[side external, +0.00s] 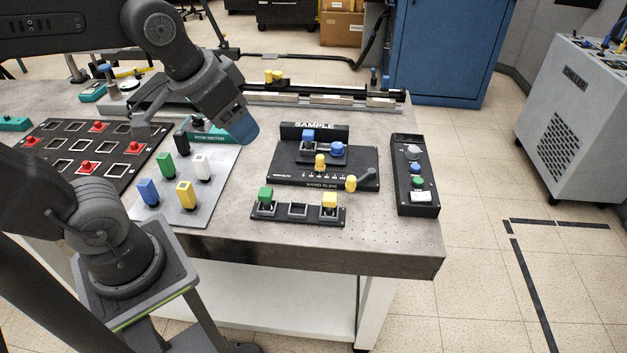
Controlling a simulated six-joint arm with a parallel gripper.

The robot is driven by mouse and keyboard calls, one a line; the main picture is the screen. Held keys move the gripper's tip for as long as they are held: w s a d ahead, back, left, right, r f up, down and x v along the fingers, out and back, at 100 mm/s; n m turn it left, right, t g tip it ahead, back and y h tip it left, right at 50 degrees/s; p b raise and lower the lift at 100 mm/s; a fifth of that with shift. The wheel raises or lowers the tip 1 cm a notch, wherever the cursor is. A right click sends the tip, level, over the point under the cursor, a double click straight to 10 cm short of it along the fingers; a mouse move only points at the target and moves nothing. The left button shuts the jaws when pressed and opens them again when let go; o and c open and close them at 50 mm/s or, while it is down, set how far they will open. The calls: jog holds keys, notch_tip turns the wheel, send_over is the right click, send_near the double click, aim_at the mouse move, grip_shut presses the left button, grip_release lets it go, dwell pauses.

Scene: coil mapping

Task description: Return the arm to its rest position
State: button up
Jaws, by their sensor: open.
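My gripper (196,126) hangs from my arm at the upper left, above the back of the grey peg plate (222,180). Its jaws are open, with a grey finger reaching to the left and a blue-faced part on the right. I see nothing held between them. The gripper hides part of the table's back area. Whether anything under it is touched cannot be told from this one view.
The plate carries green, white, blue, yellow and black blocks. A black panel (58,148) with red knobs lies left. The nano slide unit (325,180), a three-socket strip (298,222) and a control box (414,180) stand right. A rail (330,100) runs behind. The table's front right corner is clear.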

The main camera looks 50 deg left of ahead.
jog(key=s+f, duration=0.1)
jog(key=s, duration=0.2)
jog(key=shift+d+f, duration=0.2)
jog(key=shift+f, duration=0.2)
jog(key=shift+w, duration=0.1)
jog(key=shift+c, duration=0.2)
